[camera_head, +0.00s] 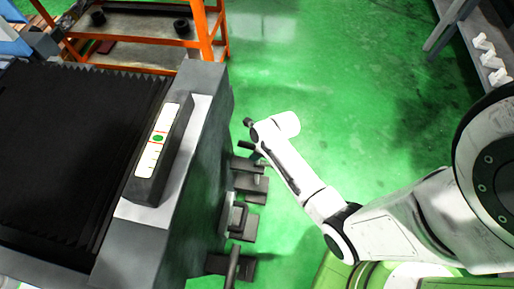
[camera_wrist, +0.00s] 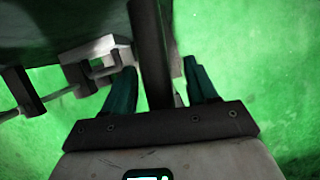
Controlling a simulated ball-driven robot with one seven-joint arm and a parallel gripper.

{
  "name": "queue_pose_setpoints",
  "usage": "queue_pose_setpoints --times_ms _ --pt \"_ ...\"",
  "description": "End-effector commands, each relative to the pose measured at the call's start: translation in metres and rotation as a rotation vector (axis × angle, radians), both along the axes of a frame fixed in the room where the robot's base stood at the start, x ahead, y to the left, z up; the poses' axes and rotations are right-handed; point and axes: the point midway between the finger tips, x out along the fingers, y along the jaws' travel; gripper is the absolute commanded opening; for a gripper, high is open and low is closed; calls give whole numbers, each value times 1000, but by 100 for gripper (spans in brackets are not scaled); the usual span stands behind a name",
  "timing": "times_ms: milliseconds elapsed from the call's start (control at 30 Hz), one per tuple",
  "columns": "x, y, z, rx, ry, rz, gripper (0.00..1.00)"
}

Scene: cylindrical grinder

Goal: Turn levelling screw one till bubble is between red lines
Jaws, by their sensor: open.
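The spirit level (camera_head: 157,155) lies on the grinder's edge in the head view. Its green bubble (camera_head: 158,138) is in the upper half of the white vial, with red marks close to it. They are too small to tell whether the bubble is fully between them. My gripper (camera_wrist: 160,68) is open in the wrist view, its two dark green fingers apart. A dark upright bar (camera_wrist: 151,40), perhaps a levelling screw's handle, runs between the fingers, with gaps visible on both sides. In the head view my gripper is beside the machine's side, mostly hidden by my wrist.
Several dark brackets with screws (camera_head: 250,187) stick out along the grinder's side (camera_head: 205,160). In the wrist view a pale block (camera_wrist: 97,50) and a rod are just left of the fingers. An orange frame (camera_head: 205,30) stands behind. The green floor (camera_head: 340,90) is open.

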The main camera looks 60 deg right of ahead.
Motion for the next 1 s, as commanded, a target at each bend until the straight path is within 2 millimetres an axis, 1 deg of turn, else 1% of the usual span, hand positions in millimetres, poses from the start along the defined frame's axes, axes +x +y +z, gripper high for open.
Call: queue_pose_setpoints --times_ms 167,400,600,767,1000 --pt "-7 -2 19 -1 -2 -1 58" --pt "-24 -6 62 -2 -3 -1 58" --pt "-35 -9 89 -2 -2 -2 58" --pt "-39 -10 98 -1 -1 -2 58" --pt "-40 -10 99 -1 0 -1 58"
